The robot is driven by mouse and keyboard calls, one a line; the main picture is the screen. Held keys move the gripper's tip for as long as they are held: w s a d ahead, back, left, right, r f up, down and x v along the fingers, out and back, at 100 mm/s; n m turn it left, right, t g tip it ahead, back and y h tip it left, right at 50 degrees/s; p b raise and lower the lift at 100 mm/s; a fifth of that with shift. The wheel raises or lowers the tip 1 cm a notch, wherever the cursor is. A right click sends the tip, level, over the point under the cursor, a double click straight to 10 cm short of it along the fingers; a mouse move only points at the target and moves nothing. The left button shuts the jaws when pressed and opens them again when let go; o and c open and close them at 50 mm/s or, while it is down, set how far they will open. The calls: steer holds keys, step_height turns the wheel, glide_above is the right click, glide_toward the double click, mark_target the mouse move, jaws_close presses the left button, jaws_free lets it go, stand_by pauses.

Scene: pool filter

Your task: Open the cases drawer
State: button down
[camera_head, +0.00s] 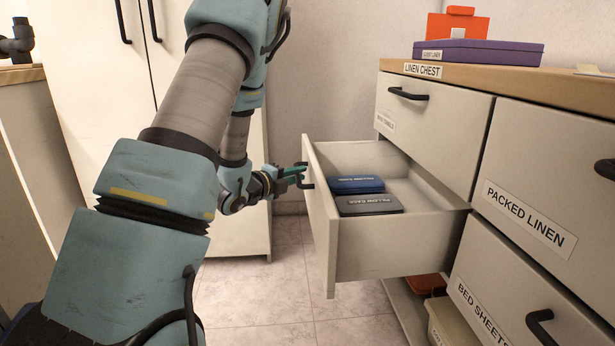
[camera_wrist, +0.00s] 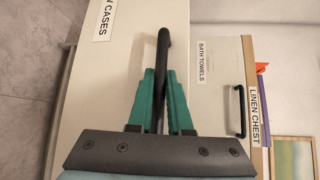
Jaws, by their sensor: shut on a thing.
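The cases drawer (camera_head: 385,250) is pulled well out of the linen chest in the head view. Its front panel (camera_wrist: 100,75) fills the left of the wrist view, with a label ending in "CASES". My gripper (camera_head: 297,176) is at the drawer's front, on the left in the head view. In the wrist view my green fingers (camera_wrist: 160,95) are closed around the black bar handle (camera_wrist: 163,50). Inside the open drawer lie a blue pack (camera_head: 356,184) and a dark grey pack (camera_head: 369,204), both labelled as pillow cases or similar.
The linen chest (camera_head: 440,71) has shut drawers above, right and below right. A purple box (camera_head: 480,53) and an orange item (camera_head: 462,24) sit on its top. Containers (camera_head: 428,286) stand under the open drawer. A white cabinet (camera_head: 90,100) stands at the left; tiled floor (camera_head: 265,290) is clear in front.

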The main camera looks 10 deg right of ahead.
steer(key=shift+a, duration=0.1)
steer(key=c, duration=0.8)
jaws_free()
steer(key=shift+c, duration=0.2)
steer(key=p+v, duration=0.1)
steer(key=v, duration=0.9)
steer(key=shift+s+a, duration=0.15)
steer(key=shift+a, duration=0.15)
steer(key=shift+r, duration=0.1)
